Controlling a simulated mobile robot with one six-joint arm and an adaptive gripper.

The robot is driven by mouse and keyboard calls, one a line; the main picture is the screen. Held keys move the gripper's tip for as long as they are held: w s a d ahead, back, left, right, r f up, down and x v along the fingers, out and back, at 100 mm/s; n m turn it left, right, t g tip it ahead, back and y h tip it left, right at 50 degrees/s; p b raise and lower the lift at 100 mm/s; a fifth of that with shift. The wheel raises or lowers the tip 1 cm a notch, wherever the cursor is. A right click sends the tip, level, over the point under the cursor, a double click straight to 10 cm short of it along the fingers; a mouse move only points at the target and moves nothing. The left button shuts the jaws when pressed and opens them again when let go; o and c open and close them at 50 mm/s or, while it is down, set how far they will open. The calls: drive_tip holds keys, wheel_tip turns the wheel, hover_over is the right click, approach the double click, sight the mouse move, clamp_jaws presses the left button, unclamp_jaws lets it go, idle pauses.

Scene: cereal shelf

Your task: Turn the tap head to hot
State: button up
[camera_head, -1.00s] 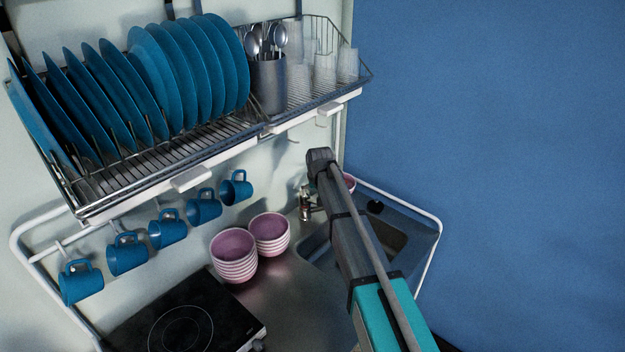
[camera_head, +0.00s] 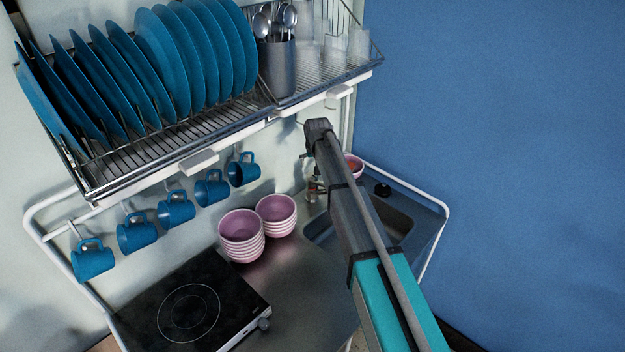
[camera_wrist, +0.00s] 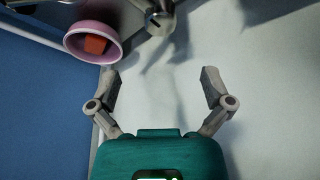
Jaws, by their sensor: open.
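The metal tap (camera_head: 313,188) stands at the back edge of the sink, partly hidden behind my arm in the head view. In the wrist view the tap (camera_wrist: 158,18) is at the top edge, cut off by the frame, so its head is only partly seen. My gripper (camera_wrist: 160,78) is open and empty, its two fingers spread below the tap in that picture, apart from it and in front of the pale wall. In the head view my gripper is hidden behind my arm. I cannot tell which way the tap head is turned.
A pink bowl (camera_wrist: 92,44) with an orange-red block inside is beside the tap. Stacked pink bowls (camera_head: 241,237) stand left of the sink (camera_head: 398,222). Blue mugs (camera_head: 177,208) hang under the dish rack (camera_head: 190,148). A black hob (camera_head: 190,305) is at front left.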

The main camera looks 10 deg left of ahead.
sight(313, 175)
drive_tip(key=shift+b+x, duration=5.8)
drive_tip(key=shift+x, duration=0.7)
drive_tip(key=shift+a, duration=0.1)
drive_tip(key=c, duration=1.3)
drive_tip(key=shift+w+a, duration=0.1)
drive_tip(key=shift+d, duration=0.2)
